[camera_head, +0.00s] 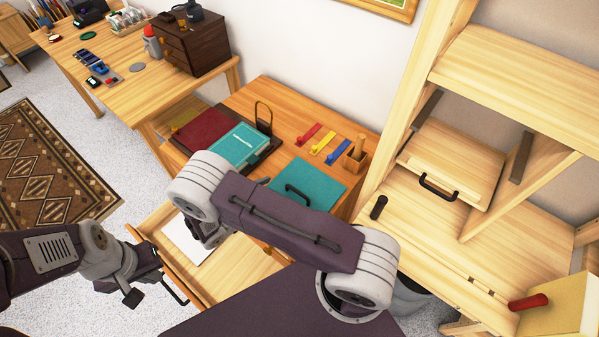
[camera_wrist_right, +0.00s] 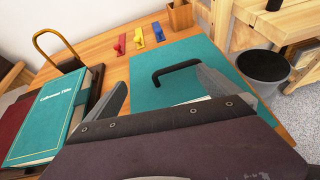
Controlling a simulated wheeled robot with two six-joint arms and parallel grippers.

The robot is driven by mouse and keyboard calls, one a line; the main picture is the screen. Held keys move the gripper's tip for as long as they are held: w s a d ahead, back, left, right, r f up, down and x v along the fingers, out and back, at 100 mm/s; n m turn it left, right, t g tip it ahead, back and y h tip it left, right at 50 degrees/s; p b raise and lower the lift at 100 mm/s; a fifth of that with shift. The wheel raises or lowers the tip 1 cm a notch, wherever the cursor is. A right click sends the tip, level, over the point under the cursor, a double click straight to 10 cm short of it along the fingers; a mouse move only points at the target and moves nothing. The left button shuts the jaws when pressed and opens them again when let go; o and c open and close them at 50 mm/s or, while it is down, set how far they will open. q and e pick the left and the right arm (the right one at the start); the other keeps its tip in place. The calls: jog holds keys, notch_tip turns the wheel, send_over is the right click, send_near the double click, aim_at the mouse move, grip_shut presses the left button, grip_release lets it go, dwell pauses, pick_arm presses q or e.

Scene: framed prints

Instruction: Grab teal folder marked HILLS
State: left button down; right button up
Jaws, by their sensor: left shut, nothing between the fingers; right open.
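A teal book or folder (camera_head: 239,146) lies on a dark stand on the small wooden desk. It also shows at the left of the right wrist view (camera_wrist_right: 50,118), with small pale lettering that I cannot read surely; I see no HILLS on it. My right gripper (camera_wrist_right: 161,77) is open and empty, to the right of this folder, over a flat teal panel (camera_wrist_right: 200,54) with a black handle. In the head view my arm hides most of that gripper. My left gripper (camera_head: 152,272) is shut and empty beside the open drawer's black handle (camera_head: 175,291).
A dark red book (camera_head: 201,132) lies left of the teal one, near a brass loop (camera_head: 263,115). Red, yellow and blue pieces (camera_head: 323,144) and a wooden cup (camera_head: 355,157) stand behind the panel. The open drawer (camera_head: 240,272) juts forward. A wooden shelf (camera_head: 520,75) rises at right.

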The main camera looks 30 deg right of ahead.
aim_at(295, 196)
jog(key=shift+s+a+f+n+t, duration=0.4)
jog(key=shift+s+a+f+n, duration=0.2)
jog(key=shift+s+a+f, duration=0.3)
jog(key=s, duration=0.2)
jog(key=s+r, duration=0.1)
jog(key=shift+s+a+r, duration=0.1)
jog(key=shift+s+a, duration=0.1)
jog(key=shift+a, duration=0.05)
jog(key=w+d+f, duration=0.2)
jog(key=d, duration=0.1)
jog(key=shift+w, duration=0.15)
jog(key=shift+w+d+f, duration=0.1)
jog(key=shift+w+d, duration=0.05)
jog(key=shift+d, duration=0.1)
jog(key=d, duration=0.1)
jog(key=d+p, duration=0.1)
jog(key=shift+d+f, duration=0.25)
jog(key=shift+d, duration=0.05)
jog(key=shift+w+d+f, duration=0.65)
jog(key=shift+w+d, duration=0.1)
jog(key=shift+d, duration=0.15)
pick_arm(q)
jog(key=shift+s+a+r, duration=0.2)
jog(key=shift+s+r, duration=0.2)
jog(key=shift+s, duration=0.25)
jog(key=shift+s+a+r, duration=0.2)
jog(key=shift+s+r, duration=0.15)
jog(key=shift+s, duration=0.25)
pick_arm(e)
jog(key=shift+s+r, duration=0.1)
